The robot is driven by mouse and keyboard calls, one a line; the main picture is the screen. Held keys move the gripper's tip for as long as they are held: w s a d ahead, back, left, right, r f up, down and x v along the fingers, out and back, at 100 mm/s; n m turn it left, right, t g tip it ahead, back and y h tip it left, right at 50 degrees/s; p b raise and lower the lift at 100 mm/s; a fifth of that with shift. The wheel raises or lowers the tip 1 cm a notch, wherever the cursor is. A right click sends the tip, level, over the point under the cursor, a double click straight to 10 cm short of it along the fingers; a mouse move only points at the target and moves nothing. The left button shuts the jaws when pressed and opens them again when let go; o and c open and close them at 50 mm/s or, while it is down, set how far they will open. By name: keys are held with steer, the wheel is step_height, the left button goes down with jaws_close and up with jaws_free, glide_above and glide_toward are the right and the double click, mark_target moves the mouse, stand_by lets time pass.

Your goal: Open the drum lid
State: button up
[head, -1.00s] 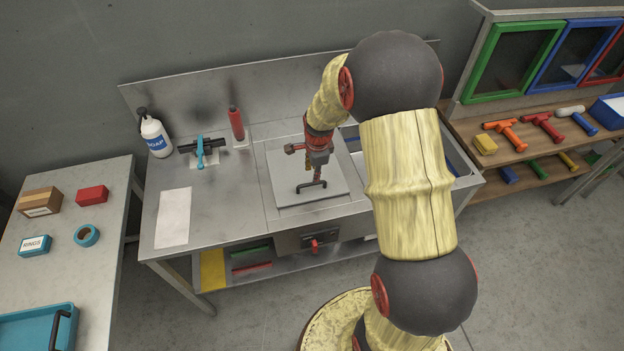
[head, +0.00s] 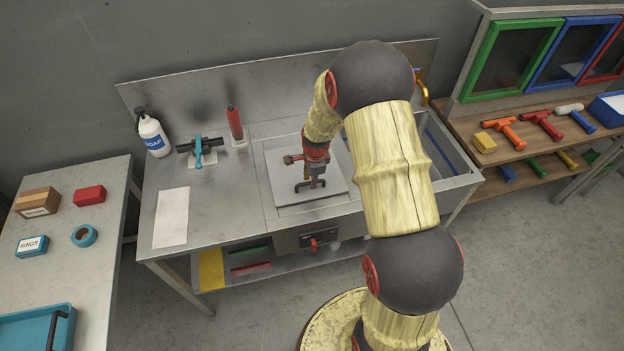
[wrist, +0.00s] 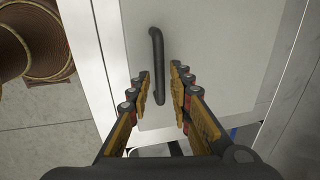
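A pale grey square lid (head: 285,183) lies flat and closed in the bench top; I take it to be the drum lid. It has a dark bar handle (head: 312,184), also seen in the wrist view (wrist: 157,55). My gripper (head: 309,176) points down over the handle. In the wrist view my gripper (wrist: 160,75) is open, and the lower part of the handle shows between its two fingers with gaps on both sides. I cannot tell whether the fingertips reach down around the bar. The inside of the drum is hidden.
A white cloth (head: 171,217) lies nearby. A sink (head: 440,150) is right of the lid. A red-handled valve (head: 313,244) is on the front.

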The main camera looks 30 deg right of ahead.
jaws_close()
stand_by(0.6)
